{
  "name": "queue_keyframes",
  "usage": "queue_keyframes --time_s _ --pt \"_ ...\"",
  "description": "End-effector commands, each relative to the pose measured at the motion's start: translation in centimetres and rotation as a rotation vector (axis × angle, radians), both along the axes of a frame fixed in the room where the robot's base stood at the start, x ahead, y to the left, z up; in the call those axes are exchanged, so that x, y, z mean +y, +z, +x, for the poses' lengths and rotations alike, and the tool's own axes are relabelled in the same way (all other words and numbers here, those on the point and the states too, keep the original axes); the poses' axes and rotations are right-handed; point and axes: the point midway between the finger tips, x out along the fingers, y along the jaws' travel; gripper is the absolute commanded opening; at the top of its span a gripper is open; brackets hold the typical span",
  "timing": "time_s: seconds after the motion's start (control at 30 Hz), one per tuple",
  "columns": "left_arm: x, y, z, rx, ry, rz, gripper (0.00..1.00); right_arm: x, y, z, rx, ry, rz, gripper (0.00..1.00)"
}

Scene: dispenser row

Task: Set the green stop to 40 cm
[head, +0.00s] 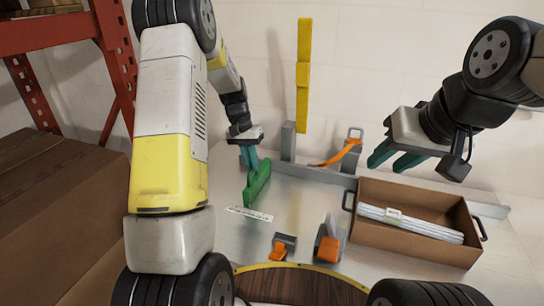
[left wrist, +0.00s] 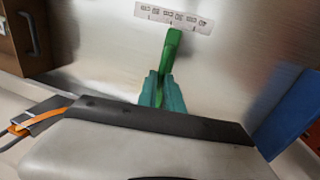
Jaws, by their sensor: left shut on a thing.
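The green stop (head: 257,184) is a slim green piece on the grey metal worktop, left of centre. My left gripper (head: 249,158) reaches down to it and is shut on its upper part. In the left wrist view the teal fingers (left wrist: 162,90) close on the green stop (left wrist: 172,45), whose far end reaches the white scale strip (left wrist: 173,17) near its middle marks. The scale strip also shows in the head view (head: 250,213); its numbers are too small to read. My right gripper (head: 395,158) is open and empty above the worktop, behind the cardboard box.
A cardboard box (head: 365,234) with black handles holds a pale bundle (head: 412,223). Two orange-and-grey devices (head: 328,246) (head: 280,248) stand at the front. A yellow upright bar (head: 304,70) and an orange strap (head: 338,155) are at the back. Red shelving (head: 55,33) and cartons are left.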

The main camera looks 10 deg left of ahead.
Motion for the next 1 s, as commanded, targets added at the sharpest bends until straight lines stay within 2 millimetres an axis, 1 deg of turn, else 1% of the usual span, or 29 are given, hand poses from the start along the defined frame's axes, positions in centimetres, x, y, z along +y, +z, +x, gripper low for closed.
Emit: queue_keyframes --time_s 0.03,0.1,0.2,0.3,0.57,0.6,0.7,1.0 --pt "1.5 0.1 0.4 -0.005 0.006 0.001 0.00 0.0 0.0 0.0 0.000 0.000 0.000 0.36" --pt "2.9 0.1 0.7 -0.005 0.006 0.001 0.00 0.0 0.0 0.0 0.000 0.000 0.000 0.36" --pt "4.3 0.1 1.0 -0.004 0.004 0.000 0.00 0.0 0.0 0.0 0.000 0.000 0.000 0.36" --pt "4.9 0.1 1.1 -0.004 0.001 0.000 0.00 0.0 0.0 0.0 0.000 0.000 0.000 0.36" --pt "5.2 0.1 1.1 -0.007 0.001 0.004 0.00 0.0 0.0 0.0 0.000 0.000 0.000 0.36" --pt "5.2 0.1 1.1 -0.007 0.002 0.005 0.15 0.0 0.0 0.0 0.000 0.000 0.000 0.36" --pt "5.2 0.1 1.1 -0.007 0.002 0.004 0.33 0.0 0.0 0.0 0.000 0.000 0.000 0.36" --pt "5.0 0.1 1.0 -0.003 0.001 0.000 0.33 0.0 0.0 0.0 0.000 0.000 0.000 0.36"
